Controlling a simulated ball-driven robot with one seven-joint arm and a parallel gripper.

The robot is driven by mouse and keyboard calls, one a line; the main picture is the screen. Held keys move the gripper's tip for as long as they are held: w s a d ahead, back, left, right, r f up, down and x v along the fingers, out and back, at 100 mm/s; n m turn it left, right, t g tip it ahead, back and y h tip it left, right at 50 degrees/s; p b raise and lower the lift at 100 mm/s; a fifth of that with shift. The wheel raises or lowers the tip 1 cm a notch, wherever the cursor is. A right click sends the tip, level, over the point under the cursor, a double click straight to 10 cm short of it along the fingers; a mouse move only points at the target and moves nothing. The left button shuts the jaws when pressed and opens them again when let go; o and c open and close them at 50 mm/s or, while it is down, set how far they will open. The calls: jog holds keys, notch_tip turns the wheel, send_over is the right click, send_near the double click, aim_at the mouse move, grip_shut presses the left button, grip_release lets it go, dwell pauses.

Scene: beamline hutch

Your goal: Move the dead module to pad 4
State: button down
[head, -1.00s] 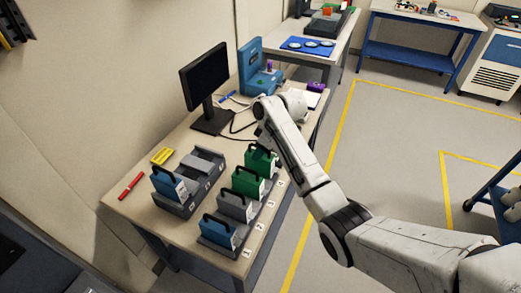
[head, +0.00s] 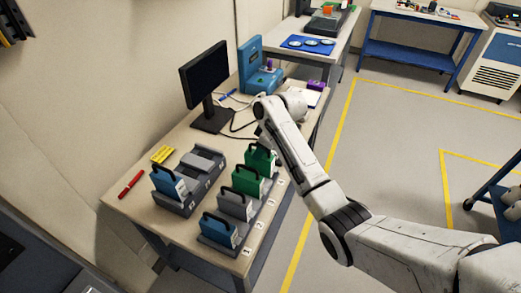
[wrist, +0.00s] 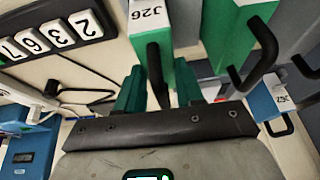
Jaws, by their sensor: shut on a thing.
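In the head view the near rack (head: 226,251) has number labels 1 to 4 along its right side. A blue module (head: 218,231) stands by 1, a grey module (head: 234,206) by 2, a green module (head: 246,183) by 3 and another green module (head: 259,159) by 4 (head: 281,183). No visible mark tells me which is dead. In the wrist view my gripper (wrist: 159,85) is shut on the black handle of a green module (wrist: 181,20) with a white label. I cannot tell whether that module is seated or lifted. My arm hides the fingers in the head view.
A second rack (head: 183,207) to the left holds a blue module (head: 168,182) and a grey block. A monitor (head: 206,78), a red pen (head: 131,185), yellow blocks (head: 162,154) and a blue device (head: 252,66) share the bench.

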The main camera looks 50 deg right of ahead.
jog(key=shift+f, duration=0.25)
jog(key=c, duration=0.6)
grip_release()
jog(key=b+v, duration=0.1)
jog(key=v, duration=0.9)
jog(key=shift+r, duration=0.4)
